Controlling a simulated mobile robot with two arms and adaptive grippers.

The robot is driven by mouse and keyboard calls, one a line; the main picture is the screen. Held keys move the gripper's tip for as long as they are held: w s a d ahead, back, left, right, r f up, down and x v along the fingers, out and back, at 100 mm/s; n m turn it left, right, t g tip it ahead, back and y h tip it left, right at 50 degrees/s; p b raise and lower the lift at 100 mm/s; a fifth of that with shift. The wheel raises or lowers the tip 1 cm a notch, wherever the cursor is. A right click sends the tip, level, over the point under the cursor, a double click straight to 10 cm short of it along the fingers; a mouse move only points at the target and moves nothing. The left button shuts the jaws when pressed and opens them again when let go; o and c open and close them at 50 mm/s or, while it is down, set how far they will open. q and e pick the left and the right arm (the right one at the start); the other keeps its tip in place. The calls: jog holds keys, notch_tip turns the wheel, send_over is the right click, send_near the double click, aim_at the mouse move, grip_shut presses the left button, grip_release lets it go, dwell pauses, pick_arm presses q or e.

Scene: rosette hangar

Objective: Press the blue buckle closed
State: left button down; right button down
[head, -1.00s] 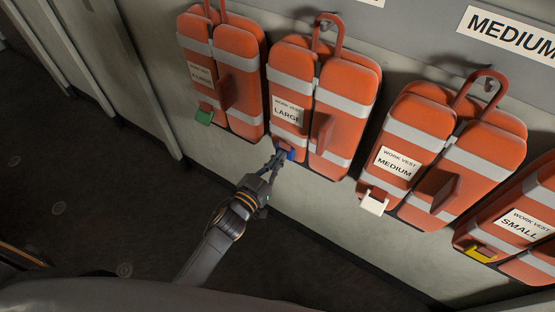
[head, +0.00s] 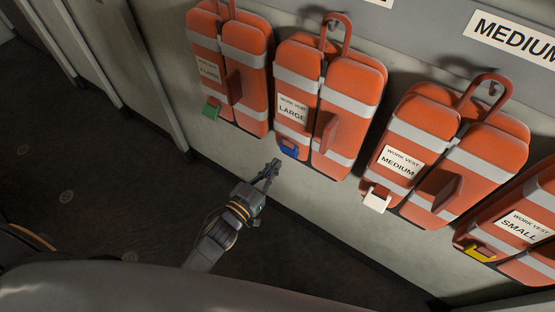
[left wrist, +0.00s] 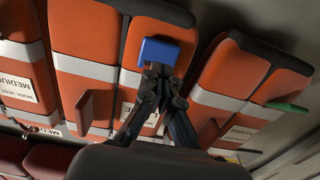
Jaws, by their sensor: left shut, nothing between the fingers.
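The blue buckle (head: 289,149) is at the lower edge of the orange work vest labelled LARGE (head: 291,109), on its left panel. It also shows in the left wrist view (left wrist: 159,52), just beyond my fingertips. In the left wrist view the fingertips lie close together in front of the buckle. Whether the buckle is fully closed I cannot tell. My right gripper is not in view.
Other orange vests hang alongside, with a green buckle (head: 211,111), a white buckle (head: 376,200) and a yellow buckle (head: 480,254). Stiff orange tabs (head: 328,133) stick out from the vests. The dark floor in front of the wall is clear.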

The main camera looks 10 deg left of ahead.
pick_arm(q)
jog(key=p+v, duration=0.1)
jog(key=v, duration=0.3)
jog(key=shift+f, duration=0.1)
dwell(1.0)
jog(key=s+a+f+n+g+y, duration=0.15)
jog(key=s+f, duration=0.25)
jog(key=f, duration=0.5)
jog(key=s+a+f+g+y, duration=0.1)
jog(key=s+a+f+g, duration=0.15)
jog(key=f, duration=0.55)
jog(key=s+a+f+g+y, duration=0.1)
jog(key=s+f+g+y, duration=0.15)
jog(key=s+f, duration=0.45)
jog(key=s+a+f+g, duration=0.2)
jog(key=s+f+g, duration=0.2)
jog(key=s+f, duration=0.4)
jog(key=s+a+f+g+y, duration=0.1)
jog(key=s+f+g, duration=0.4)
jog(key=s, duration=0.9)
notch_tip(320, 180, down, 3)
jog(key=shift+s+a+f, duration=0.1)
jog(key=shift+s+a, duration=0.3)
jog(key=shift+a, duration=0.5)
